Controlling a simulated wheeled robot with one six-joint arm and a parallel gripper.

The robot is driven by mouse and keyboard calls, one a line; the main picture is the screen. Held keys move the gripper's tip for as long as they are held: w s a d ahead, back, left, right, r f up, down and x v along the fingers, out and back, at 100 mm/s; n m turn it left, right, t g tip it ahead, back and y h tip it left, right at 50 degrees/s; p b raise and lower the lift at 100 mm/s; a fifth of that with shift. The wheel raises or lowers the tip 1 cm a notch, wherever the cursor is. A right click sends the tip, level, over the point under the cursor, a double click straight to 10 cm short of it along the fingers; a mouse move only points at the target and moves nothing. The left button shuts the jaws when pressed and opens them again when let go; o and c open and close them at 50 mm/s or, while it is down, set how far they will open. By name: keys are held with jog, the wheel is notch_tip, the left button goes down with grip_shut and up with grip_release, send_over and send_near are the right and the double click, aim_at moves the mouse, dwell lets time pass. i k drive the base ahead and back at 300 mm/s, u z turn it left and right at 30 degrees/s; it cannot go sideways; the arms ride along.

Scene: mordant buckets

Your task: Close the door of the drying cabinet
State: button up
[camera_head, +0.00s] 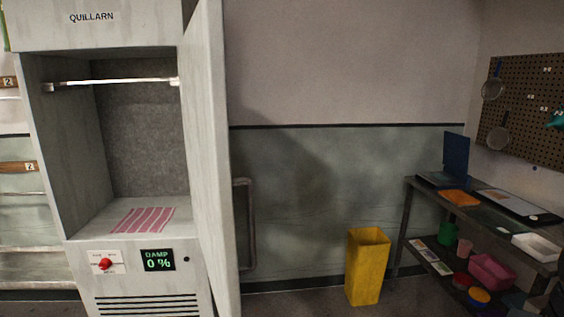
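The drying cabinet (52,150) stands at the left, pale grey-green, labelled QUILLARN at its top. Its door (208,150) is open, swung out at the cabinet's right side and seen nearly edge-on. A bar-shaped handle (250,225) shows at the door's right, against the wall behind. Inside the cabinet are a metal rail (110,82) and a pink striped cloth (142,220) lying on the floor of the compartment. Below are a red knob (105,264) and a display (157,260) reading DAMP 0 %. My gripper is not in view.
A yellow bin (366,266) stands on the floor right of the door. A dark shelf table (408,200) with several items is at the right, under a pegboard (525,110). Some floor between door and bin is clear.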

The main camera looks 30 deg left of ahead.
aim_at(202, 53)
jog(key=z, duration=0.2)
jog(key=k, duration=0.9)
jog(key=u, duration=1.45)
jog(key=k, duration=0.45)
jog(key=z, duration=1.4)
jog(key=i, duration=0.75)
jog(key=u, duration=0.95)
jog(key=i, duration=0.45)
jog(key=u, duration=0.4)
